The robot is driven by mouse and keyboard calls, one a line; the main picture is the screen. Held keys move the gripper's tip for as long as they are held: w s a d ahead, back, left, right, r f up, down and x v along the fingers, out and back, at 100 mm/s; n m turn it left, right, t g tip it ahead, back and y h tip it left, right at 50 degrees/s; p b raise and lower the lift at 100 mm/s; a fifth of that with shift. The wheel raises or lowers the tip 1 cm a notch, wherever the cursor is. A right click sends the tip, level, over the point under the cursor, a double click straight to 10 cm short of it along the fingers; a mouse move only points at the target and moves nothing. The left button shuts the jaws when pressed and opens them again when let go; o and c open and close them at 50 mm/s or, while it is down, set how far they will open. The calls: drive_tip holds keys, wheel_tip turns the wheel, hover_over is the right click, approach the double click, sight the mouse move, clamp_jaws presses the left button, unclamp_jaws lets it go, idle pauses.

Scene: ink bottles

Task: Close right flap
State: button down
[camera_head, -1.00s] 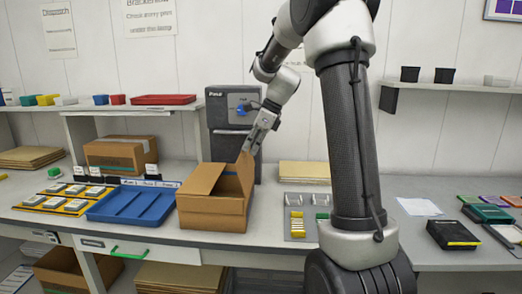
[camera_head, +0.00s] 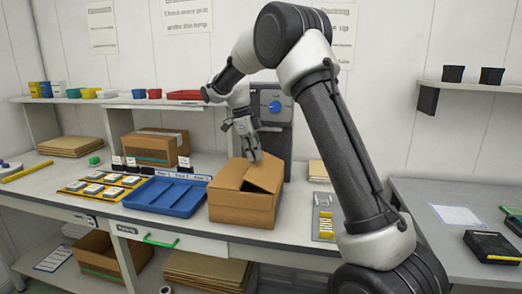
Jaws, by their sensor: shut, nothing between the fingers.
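The open cardboard box (camera_head: 242,208) stands on the workbench near the middle of the view. Its right flap (camera_head: 266,176) leans inward, tilted over the opening. A left flap (camera_head: 229,174) also stands partly raised, with a dark gap between the two. My gripper (camera_head: 254,157) is shut and empty, pointing down at the top rear of the box beside the right flap. Its fingertips look very close to the flap; I cannot tell whether they touch it. The inside of the box is mostly hidden.
A blue tray (camera_head: 168,196) lies just left of the box. A dark machine (camera_head: 272,110) stands behind it. A grey tray with small yellow items (camera_head: 324,220) lies to the right, near my arm. A closed carton (camera_head: 157,147) stands at the back left.

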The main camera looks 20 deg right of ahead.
drive_tip(key=shift+w+a+f, duration=0.15)
drive_tip(key=shift+a+f, duration=0.1)
drive_tip(key=shift+f, duration=0.3)
drive_tip(key=shift+w+a+f, duration=0.2)
drive_tip(key=shift+a+f, duration=0.1)
drive_tip(key=shift+f, duration=0.3)
drive_tip(key=shift+w+a+f, duration=0.15)
drive_tip(key=shift+a+f, duration=0.1)
drive_tip(key=shift+f, duration=0.4)
